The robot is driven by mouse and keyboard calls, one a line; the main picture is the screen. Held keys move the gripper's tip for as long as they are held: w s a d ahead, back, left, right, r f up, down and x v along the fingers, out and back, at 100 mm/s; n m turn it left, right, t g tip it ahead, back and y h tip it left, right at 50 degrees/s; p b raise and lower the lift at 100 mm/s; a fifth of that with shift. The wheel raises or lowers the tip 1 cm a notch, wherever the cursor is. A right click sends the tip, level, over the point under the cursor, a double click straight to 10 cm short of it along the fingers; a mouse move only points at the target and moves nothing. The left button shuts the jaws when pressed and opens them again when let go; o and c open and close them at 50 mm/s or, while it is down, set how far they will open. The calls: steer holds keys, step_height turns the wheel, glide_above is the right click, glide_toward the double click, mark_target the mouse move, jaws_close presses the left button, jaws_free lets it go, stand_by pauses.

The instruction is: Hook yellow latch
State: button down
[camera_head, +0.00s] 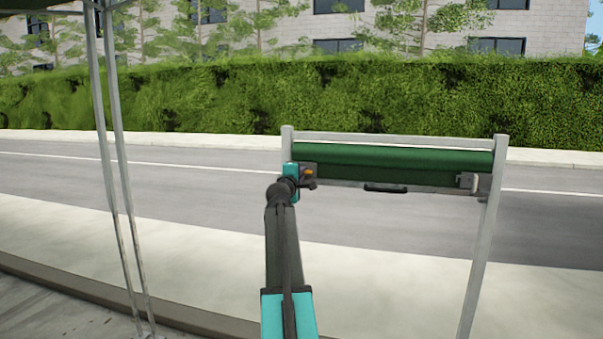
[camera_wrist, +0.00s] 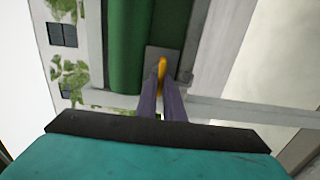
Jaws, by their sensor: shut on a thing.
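The yellow latch (camera_wrist: 161,68) sits on a grey plate (camera_wrist: 152,56) at the edge of the green roll in the wrist view. It shows as a small orange-yellow spot (camera_head: 308,172) at the left end of the roll in the head view. My gripper (camera_wrist: 161,88) is at the latch, its two dark purple fingers close together with the latch between their tips. In the head view my gripper (camera_head: 308,182) is at the left post of the frame. The fingers hide the lower part of the latch.
A grey metal frame (camera_head: 400,138) carries the dark green roll (camera_head: 400,158). A black handle (camera_head: 386,188) is on the lower bar and a grey latch piece (camera_head: 467,182) is at the right end. Thin grey poles (camera_head: 112,150) stand at left. Road and hedge lie behind.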

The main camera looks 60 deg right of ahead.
steer(key=shift+f, duration=0.1)
stand_by(0.3)
steer(key=c, duration=1.9)
jaws_free()
steer(key=shift+o, duration=0.2)
steer(key=shift+a, duration=0.15)
steer(key=b+v, duration=0.3)
steer(key=v, duration=1)
steer(key=shift+a, duration=0.25)
